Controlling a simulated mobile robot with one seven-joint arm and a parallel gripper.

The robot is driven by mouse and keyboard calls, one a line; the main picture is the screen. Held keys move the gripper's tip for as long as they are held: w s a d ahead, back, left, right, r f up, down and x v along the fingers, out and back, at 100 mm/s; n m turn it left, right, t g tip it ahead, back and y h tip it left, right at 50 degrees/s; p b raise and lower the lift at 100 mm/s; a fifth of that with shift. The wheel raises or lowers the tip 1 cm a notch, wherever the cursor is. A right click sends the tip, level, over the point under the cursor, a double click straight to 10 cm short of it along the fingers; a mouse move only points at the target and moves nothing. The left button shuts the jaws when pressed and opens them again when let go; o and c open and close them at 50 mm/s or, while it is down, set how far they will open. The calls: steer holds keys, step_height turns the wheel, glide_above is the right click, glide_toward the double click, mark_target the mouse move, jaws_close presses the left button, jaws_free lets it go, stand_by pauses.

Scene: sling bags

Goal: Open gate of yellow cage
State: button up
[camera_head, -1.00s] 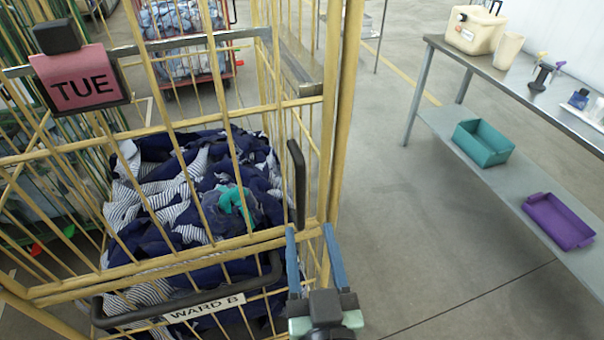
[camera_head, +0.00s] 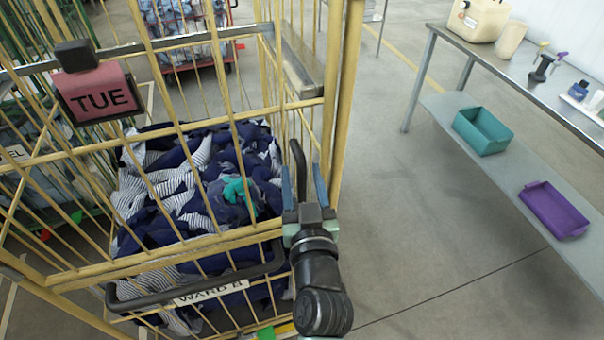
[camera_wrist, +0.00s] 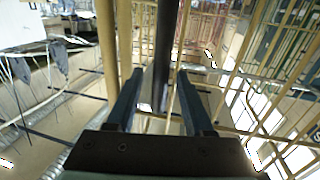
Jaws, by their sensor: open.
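The yellow cage (camera_head: 170,257) stands at the left and holds dark blue and striped cloth (camera_head: 190,190). A black upright handle (camera_head: 299,160) sits near the right post of the front, which looks closed. My gripper (camera_head: 303,180) is open at this handle, one blue finger on each side of it in the head view. In the wrist view the dark handle (camera_wrist: 164,55) stands between the open fingertips (camera_wrist: 157,80). I cannot tell whether they touch it.
A metal table (camera_head: 480,65) with a lower shelf stands at the right, bearing a teal bin (camera_head: 482,130) and a purple tray (camera_head: 553,209). The floor (camera_head: 400,215) between cage and table is clear. Another loaded cart (camera_head: 190,35) stands behind the cage.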

jaws_close()
stand_by(1.4)
